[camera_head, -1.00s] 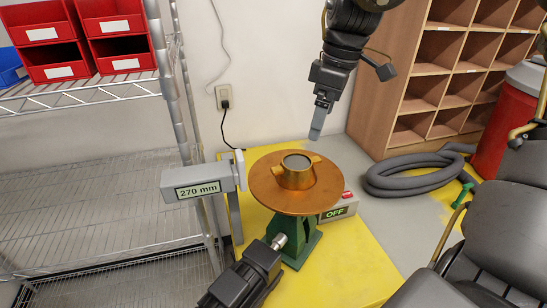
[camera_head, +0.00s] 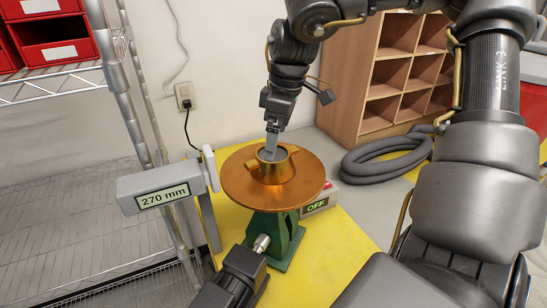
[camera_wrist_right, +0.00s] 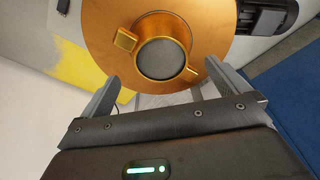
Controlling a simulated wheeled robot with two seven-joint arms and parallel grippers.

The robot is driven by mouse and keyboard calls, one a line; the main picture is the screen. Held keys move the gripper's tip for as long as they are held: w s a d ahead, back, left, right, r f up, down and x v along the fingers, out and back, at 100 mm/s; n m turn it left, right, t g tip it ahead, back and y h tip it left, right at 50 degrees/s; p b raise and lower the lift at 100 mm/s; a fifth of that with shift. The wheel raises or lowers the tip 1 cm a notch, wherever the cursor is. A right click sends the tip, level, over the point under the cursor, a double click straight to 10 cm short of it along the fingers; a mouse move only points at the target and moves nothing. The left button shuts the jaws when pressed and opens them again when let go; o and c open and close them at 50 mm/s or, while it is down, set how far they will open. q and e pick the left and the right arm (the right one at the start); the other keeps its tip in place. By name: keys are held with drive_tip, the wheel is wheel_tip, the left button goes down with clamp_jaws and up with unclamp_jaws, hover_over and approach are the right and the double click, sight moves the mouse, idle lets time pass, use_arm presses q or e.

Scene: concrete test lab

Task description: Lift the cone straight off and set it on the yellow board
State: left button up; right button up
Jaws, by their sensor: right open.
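The cone (camera_head: 271,170) is a gold, collar-like piece with small lugs and a grey top. It stands upright at the centre of a round copper-coloured disc (camera_head: 236,190) on a green stand (camera_head: 268,238). My right gripper (camera_head: 271,147) points down just over the cone's far side. In the right wrist view, the open fingers of the right gripper (camera_wrist_right: 160,78) lie either side of the cone (camera_wrist_right: 162,58), apart from it, with no grip on it. Yellow surface (camera_head: 345,262) spreads under the stand; I cannot tell a separate board from it. My left gripper is out of view.
A gauge reading 270 mm (camera_head: 163,196) stands left of the disc, its end close to the rim. An OFF box (camera_head: 318,205) sits to the right. A dark motor (camera_head: 233,279) is in front. Wire shelving (camera_head: 70,215), a grey hose (camera_head: 385,158) and a wooden cabinet (camera_head: 345,75) surround it.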

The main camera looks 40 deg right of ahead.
sight(282, 169)
drive_tip(key=shift+w+f, duration=0.15)
drive_tip(key=shift+f, duration=0.6)
drive_tip(key=shift+p, duration=0.3)
drive_tip(key=f+p, duration=0.1)
drive_tip(key=f, duration=0.1)
drive_tip(key=f+p, duration=0.1)
drive_tip(key=f, duration=0.1)
drive_tip(key=shift+w+a+p, duration=0.2)
drive_tip(key=shift+a+p, duration=0.05)
drive_tip(key=shift+p, duration=0.1)
drive_tip(key=shift+f, duration=0.5)
drive_tip(key=c, duration=0.7)
drive_tip(key=shift+r, duration=0.1)
drive_tip(key=shift+c, duration=0.2)
